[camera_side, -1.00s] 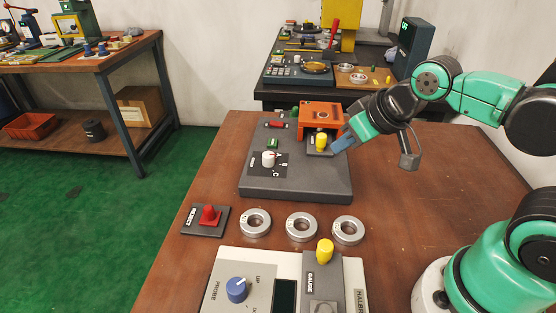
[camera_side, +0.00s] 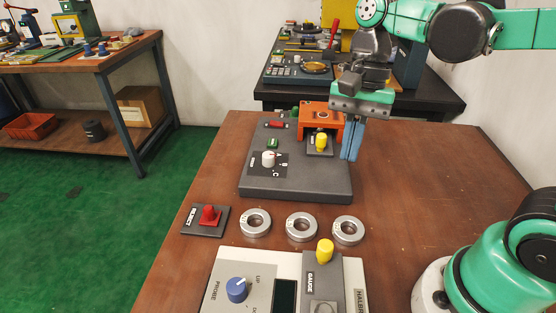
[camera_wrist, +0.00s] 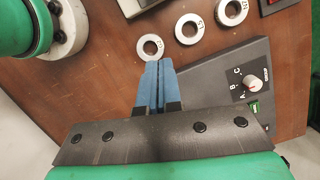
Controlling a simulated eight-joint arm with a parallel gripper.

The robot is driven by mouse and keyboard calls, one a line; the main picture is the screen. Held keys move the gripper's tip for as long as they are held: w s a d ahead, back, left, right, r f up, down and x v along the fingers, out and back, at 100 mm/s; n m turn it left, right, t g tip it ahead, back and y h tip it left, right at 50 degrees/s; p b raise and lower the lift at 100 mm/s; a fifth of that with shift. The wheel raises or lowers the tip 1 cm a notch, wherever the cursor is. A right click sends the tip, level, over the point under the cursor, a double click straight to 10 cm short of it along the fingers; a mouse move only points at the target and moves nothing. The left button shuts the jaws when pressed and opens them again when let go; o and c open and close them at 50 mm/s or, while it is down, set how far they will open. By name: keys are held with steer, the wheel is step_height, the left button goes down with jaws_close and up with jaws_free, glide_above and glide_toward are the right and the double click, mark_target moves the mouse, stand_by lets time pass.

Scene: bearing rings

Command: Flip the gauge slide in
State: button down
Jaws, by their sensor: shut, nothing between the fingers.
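The gauge slide (camera_side: 323,283) is a dark grey block marked GAUGE with a yellow knob (camera_side: 325,250) at its far end. It sits on the light-coloured instrument at the front of the table in the side view. My gripper (camera_side: 349,158) points down, shut and empty, at the right edge of the grey control unit (camera_side: 300,181). It is well behind the gauge slide. In the wrist view the blue fingers (camera_wrist: 157,65) are together, with nothing between them. The gauge slide is not clearly visible in the wrist view.
Three steel rings (camera_side: 256,222), (camera_side: 302,227), (camera_side: 348,230) lie in a row between the grey unit and the instrument. A REJECT plate (camera_side: 190,218) with a red knob is at left. An orange bracket (camera_side: 322,107) and a second yellow knob (camera_side: 321,141) stand near my gripper.

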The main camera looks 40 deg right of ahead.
mark_target(337, 306)
steer(key=shift+f, duration=0.1)
steer(key=x, duration=1)
steer(key=shift+s+a, duration=0.35)
steer(key=shift+a, duration=0.25)
steer(key=shift+s+a, duration=0.35)
steer(key=shift+a, duration=0.2)
steer(key=shift+s+a, duration=0.35)
steer(key=shift+a, duration=0.25)
steer(key=shift+s+a, duration=0.25)
steer(key=shift+a, duration=0.05)
steer(key=s+a, duration=0.7)
steer(key=shift+s+a, duration=0.35)
